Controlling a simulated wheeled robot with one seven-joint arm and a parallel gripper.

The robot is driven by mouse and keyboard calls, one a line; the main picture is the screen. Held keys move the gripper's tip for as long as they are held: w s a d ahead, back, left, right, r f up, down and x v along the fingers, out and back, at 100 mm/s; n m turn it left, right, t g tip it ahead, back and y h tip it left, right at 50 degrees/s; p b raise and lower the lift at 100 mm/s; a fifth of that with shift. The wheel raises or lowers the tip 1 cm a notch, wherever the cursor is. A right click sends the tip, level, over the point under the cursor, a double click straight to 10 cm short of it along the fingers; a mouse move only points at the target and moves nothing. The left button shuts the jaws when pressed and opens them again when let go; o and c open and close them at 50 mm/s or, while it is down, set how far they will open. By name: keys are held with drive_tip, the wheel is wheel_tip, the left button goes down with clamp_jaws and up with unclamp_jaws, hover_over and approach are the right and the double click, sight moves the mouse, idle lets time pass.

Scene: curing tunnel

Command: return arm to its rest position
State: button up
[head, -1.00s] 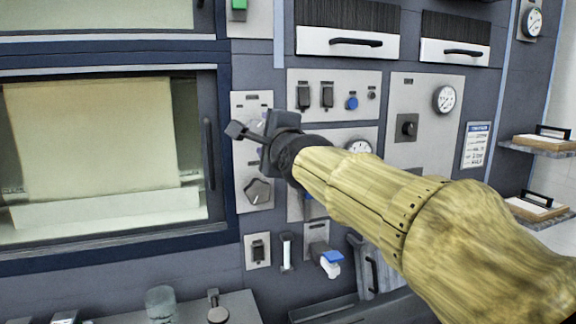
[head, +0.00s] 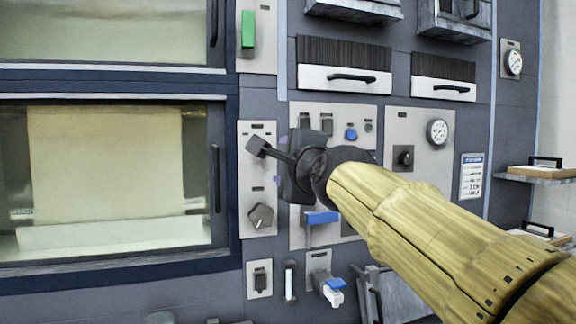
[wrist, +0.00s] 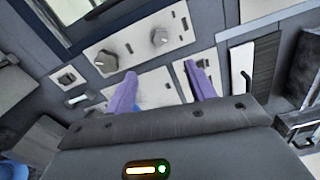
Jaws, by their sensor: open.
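My arm, with its yellow sleeve, reaches in from the lower right of the head view. My gripper (head: 262,148) is dark and hangs in front of the grey control panels, right of the oven window. In the wrist view, the two purple fingers of my gripper (wrist: 162,84) are spread apart with nothing between them. Panel plates with knobs lie beyond the fingers. I cannot tell how far the fingertips are from the panel.
The oven window (head: 105,165) is closed at left. A knob (head: 262,215), a blue-handled lever (head: 320,217) and a blue-tipped tap (head: 333,290) are close to my gripper. A gauge (head: 437,132) and shelf (head: 540,176) are further right.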

drive_tip(key=shift+f, duration=0.1)
drive_tip(key=d+f+n+g+h, duration=0.2)
drive_tip(key=d+f+n+g, duration=0.25)
drive_tip(key=f, duration=1.15)
drive_tip(key=d+f+n+g+h, duration=0.25)
drive_tip(key=d+f, duration=0.25)
drive_tip(key=f, duration=1.1)
drive_tip(key=s+d+f+n+g+h, duration=0.1)
drive_tip(key=s+d+f+n+g, duration=0.3)
drive_tip(key=s+f, duration=0.65)
drive_tip(key=s+d+f+n+g+h, duration=0.1)
drive_tip(key=s+d+f+n+g, duration=0.3)
drive_tip(key=s+f, duration=0.6)
wheel_tip(320, 180, up, 23)
drive_tip(key=w+p, duration=0.1)
drive_tip(key=p, duration=2.2)
drive_tip(key=shift+w+n+t, duration=0.3)
drive_tip(key=shift+n+t, duration=0.1)
drive_tip(key=shift+a+f, duration=0.1)
drive_tip(key=shift+f, duration=0.05)
